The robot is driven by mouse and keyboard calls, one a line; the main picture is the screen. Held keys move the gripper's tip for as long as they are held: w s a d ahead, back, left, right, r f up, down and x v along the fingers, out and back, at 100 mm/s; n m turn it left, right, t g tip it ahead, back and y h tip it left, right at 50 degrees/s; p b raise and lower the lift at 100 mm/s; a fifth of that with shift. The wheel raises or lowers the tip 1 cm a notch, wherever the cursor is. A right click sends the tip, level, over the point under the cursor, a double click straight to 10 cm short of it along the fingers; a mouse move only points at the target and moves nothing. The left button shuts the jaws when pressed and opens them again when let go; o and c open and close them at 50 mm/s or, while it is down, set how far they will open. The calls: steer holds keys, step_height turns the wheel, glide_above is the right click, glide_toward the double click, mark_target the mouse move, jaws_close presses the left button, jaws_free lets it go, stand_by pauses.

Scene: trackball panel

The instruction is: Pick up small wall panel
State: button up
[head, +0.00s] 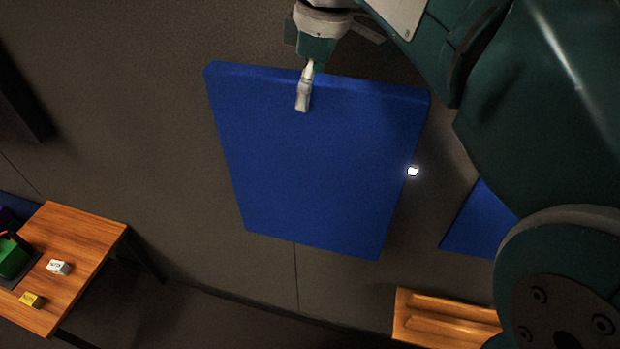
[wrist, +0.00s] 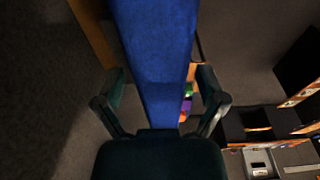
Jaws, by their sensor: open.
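A blue wall panel (head: 310,165) stands out from the grey wall in the middle of the head view. Its top edge is slightly tilted. My gripper (head: 305,86) is at that top edge, with one pale finger in front of the panel's face. In the wrist view, the blue panel (wrist: 158,50) runs between the two spread fingers of my gripper (wrist: 161,78), with a gap visible at each side. The gripper is open around the panel's edge and not closed on it. The far finger is hidden behind the panel in the head view.
A second blue panel (head: 477,228) is partly hidden behind my arm at the right. A wooden table (head: 90,235) at lower left holds a white block (head: 58,267), a yellow block (head: 32,300) and a green object (head: 12,258). A slatted wooden piece (head: 445,320) is at lower right.

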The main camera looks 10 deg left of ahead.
steer(key=shift+f, duration=0.2)
stand_by(0.3)
jaws_close()
steer(key=shift+r, duration=0.1)
